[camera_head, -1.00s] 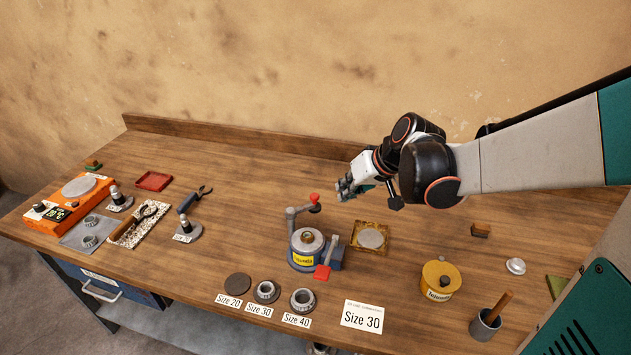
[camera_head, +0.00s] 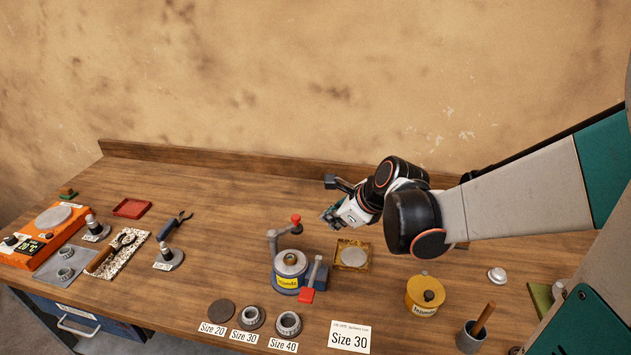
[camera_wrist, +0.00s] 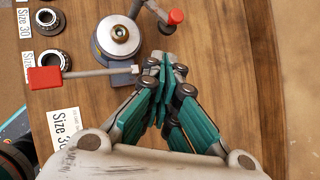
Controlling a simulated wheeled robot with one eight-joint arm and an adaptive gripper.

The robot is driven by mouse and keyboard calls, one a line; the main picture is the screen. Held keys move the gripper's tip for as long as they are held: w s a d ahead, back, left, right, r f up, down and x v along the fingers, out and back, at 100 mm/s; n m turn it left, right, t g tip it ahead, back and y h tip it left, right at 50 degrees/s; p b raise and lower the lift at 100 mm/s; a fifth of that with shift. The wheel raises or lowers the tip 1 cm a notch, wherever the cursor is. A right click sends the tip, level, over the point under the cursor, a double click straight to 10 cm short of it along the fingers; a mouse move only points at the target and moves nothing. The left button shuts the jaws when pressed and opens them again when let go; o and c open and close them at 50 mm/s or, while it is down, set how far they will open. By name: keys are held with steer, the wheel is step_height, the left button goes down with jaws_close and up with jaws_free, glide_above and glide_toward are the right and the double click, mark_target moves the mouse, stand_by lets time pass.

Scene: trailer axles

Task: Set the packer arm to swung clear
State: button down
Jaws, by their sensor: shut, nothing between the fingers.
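The bearing packer (camera_head: 288,272) is a blue-grey device with a yellow label, standing on the bench. Which one is the packer arm is not labelled. My gripper (camera_head: 328,216) is shut and empty, above and behind-right of the packer. Its fingertips (camera_wrist: 164,60) show beside the packer from above.
A square tray with a grey disc (camera_head: 353,255) lies right of the packer. A yellow tin (camera_head: 425,294) stands farther right. Bearings (camera_head: 289,323) and size cards line the front edge. Pliers (camera_head: 174,225) and an orange heater (camera_head: 45,232) are left. The bench behind the packer is clear.

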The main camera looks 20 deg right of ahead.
steer(key=m, duration=0.4)
steer(key=b, duration=0.3)
glide_toward(298, 223)
step_height(298, 223, down, 4)
steer(key=s, duration=0.2)
steer(key=shift+w+a+f+b, duration=0.1)
steer(key=shift+w+a+b, duration=0.15)
steer(key=shift+w, duration=0.65)
steer(key=shift+w+a+f+b, duration=0.1)
steer(key=shift+w+a+b, duration=0.2)
steer(key=shift+w, duration=0.65)
steer(key=shift+w+d+f+n+b, duration=0.15)
steer(key=shift+w+n+b, duration=0.15)
steer(key=shift+w, duration=0.6)
